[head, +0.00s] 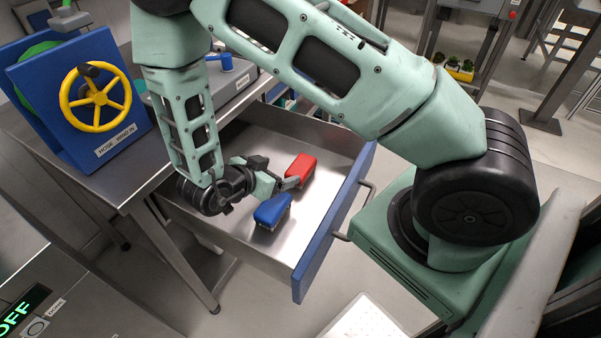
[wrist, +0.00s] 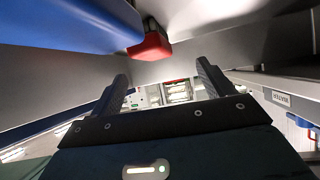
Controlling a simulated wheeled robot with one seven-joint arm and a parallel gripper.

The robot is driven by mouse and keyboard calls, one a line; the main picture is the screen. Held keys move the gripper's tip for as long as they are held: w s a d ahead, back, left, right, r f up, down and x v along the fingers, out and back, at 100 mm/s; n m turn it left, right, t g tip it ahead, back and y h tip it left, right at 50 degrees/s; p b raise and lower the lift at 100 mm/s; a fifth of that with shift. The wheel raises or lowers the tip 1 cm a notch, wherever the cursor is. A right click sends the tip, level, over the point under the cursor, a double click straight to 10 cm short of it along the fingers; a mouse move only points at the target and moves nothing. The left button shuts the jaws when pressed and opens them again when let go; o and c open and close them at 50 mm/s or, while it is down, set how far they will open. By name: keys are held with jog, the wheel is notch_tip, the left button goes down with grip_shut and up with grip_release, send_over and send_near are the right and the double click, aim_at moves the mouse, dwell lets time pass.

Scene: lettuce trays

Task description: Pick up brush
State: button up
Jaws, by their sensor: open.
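Two brushes lie in the open drawer (head: 235,150). The red brush (head: 300,166) is farther back, and the blue brush (head: 271,211) is nearer; only their block-like bodies show clearly. My gripper (head: 276,176) is inside the drawer, between and just left of the two brushes. In the wrist view my gripper (wrist: 165,82) has its fingers spread, with nothing between them. The red brush (wrist: 151,44) shows there above and beyond the fingertips. A large blue surface, apparently the blue brush (wrist: 75,20), fills the upper left. I cannot tell whether a finger touches either brush.
The drawer has a blue front panel (head: 335,225) with a handle (head: 358,210), and metal side walls close around my gripper. A blue hose-winder box with a yellow wheel (head: 96,97) stands on the metal table at left. Free drawer floor lies right of the brushes.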

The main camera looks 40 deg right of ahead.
aim_at(300, 166)
jog(key=x, duration=0.5)
jog(key=s+x, duration=0.1)
jog(key=x, duration=0.2)
jog(key=shift+d+r, duration=0.2)
jog(key=c, duration=1.2)
